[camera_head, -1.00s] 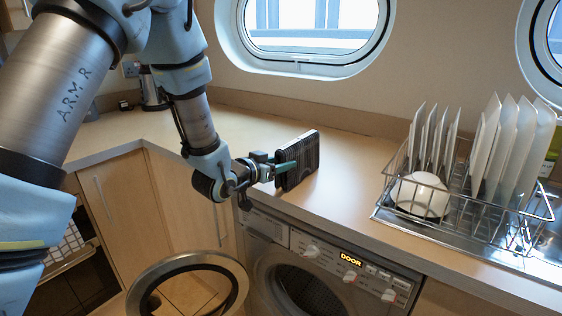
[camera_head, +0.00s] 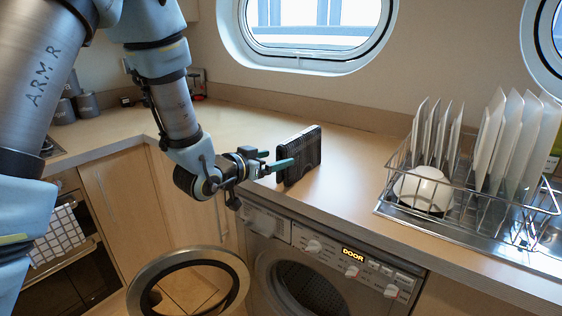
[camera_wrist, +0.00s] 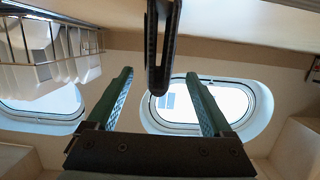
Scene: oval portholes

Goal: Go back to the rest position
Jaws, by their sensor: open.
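My gripper (camera_head: 279,161) is open, with its green fingers pointing at a black ridged box (camera_head: 302,153) that stands upright on the wooden counter (camera_head: 355,175). In the wrist view the two green fingers (camera_wrist: 160,105) are spread wide. The dark edge of the box (camera_wrist: 163,50) shows beyond and between their tips, with nothing held. In the head view the fingertips lie just left of the box, overlapping its left edge; I cannot tell whether they touch it.
A washing machine (camera_head: 335,262) below the counter has its round door (camera_head: 190,287) swung open. A wire dish rack (camera_head: 466,205) with several plates and a white bowl (camera_head: 423,188) stands on the right. The counter between box and rack is clear.

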